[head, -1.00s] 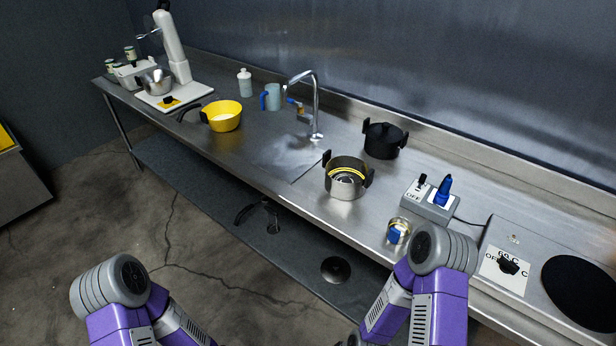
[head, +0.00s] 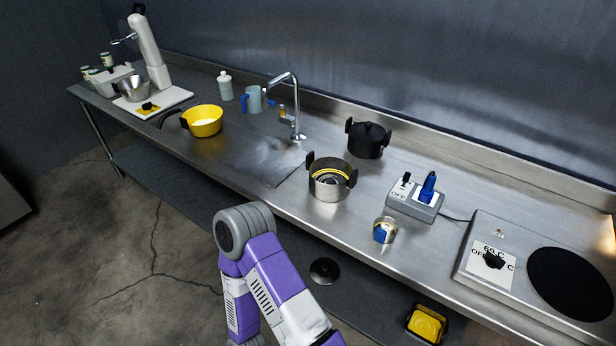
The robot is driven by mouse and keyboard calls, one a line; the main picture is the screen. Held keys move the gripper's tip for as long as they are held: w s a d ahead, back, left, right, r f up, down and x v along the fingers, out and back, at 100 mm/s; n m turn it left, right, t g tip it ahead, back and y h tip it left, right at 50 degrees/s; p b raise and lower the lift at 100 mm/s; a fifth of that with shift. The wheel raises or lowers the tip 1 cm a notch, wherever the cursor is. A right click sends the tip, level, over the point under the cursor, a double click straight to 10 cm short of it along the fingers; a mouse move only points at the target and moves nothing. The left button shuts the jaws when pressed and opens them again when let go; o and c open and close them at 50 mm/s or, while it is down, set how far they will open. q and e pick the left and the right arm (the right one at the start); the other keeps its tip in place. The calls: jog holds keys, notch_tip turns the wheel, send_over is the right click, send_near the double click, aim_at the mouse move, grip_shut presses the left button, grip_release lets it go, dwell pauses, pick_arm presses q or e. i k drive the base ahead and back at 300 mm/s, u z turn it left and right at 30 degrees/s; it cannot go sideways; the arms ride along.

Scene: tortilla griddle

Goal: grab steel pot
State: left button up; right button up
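A steel pot (head: 328,190) with two black handles stands upright on the steel counter (head: 255,155), right of centre in the head view. Yellow bands show around its inside near the rim. Neither of my grippers is in view. A purple arm of mine with a grey joint rises from the bottom, in front of the counter and left of the pot. It is apart from the pot.
A black lidded pot (head: 368,140) stands behind the steel pot. A small jar (head: 385,230), switch box (head: 415,200) and hot plate (head: 570,283) are to the right. A faucet (head: 297,115), yellow pan (head: 203,121) and stand mixer (head: 150,55) are to the left.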

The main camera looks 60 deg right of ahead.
aim_at(331, 179)
jog(key=i, duration=1.05)
jog(key=z, duration=1.8)
